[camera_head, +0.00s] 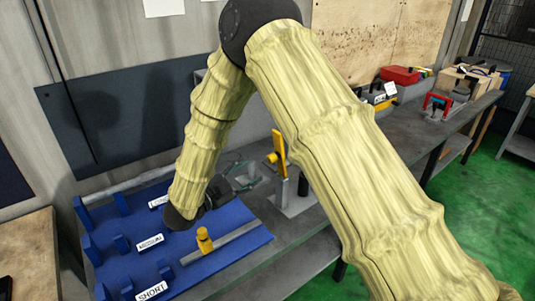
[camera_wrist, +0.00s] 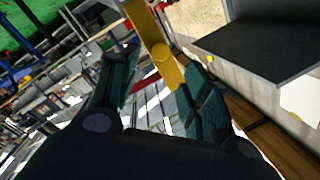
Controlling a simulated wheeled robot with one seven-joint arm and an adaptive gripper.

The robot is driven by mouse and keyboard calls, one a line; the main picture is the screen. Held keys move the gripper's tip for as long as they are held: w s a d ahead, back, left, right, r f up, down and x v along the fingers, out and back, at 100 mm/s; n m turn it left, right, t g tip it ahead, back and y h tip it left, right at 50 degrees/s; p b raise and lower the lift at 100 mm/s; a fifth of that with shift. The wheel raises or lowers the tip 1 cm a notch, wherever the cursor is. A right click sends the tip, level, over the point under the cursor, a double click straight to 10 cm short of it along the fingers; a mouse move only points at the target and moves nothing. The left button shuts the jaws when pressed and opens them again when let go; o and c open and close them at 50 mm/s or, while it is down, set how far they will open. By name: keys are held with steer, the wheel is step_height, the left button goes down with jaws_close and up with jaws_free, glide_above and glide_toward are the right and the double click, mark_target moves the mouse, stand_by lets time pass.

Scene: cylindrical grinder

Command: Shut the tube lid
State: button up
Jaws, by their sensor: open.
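An upright yellow flap with a round boss (camera_head: 279,154), which may be the tube lid, stands above a grey stand (camera_head: 292,203) right of the blue board. In the wrist view the yellow flap (camera_wrist: 153,37) rises between my fingertips, and its boss lies level with them. My gripper (camera_head: 252,176) is open, with dark green fingers, left of the flap; it also shows in the wrist view (camera_wrist: 162,62). I cannot tell whether a finger touches the flap. My arm hides part of the bench behind and right of the stand.
The blue board (camera_head: 115,262) has labelled rests and carries a grey bar (camera_head: 222,244) with a yellow knob (camera_head: 204,239). A red box (camera_head: 400,75) and a red-framed tool (camera_head: 437,104) sit farther along the grey bench. Green floor (camera_head: 465,190) is open at right.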

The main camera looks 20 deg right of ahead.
mark_target(269, 160)
steer(key=p+x, duration=0.3)
steer(key=x, duration=0.6)
steer(key=shift+d+r+p, duration=0.1)
steer(key=shift+r+p, duration=0.05)
steer(key=shift+p, duration=0.15)
steer(key=shift+w+d, duration=0.3)
steer(key=shift+d, duration=0.2)
steer(key=shift+c, duration=0.3)
jaws_close()
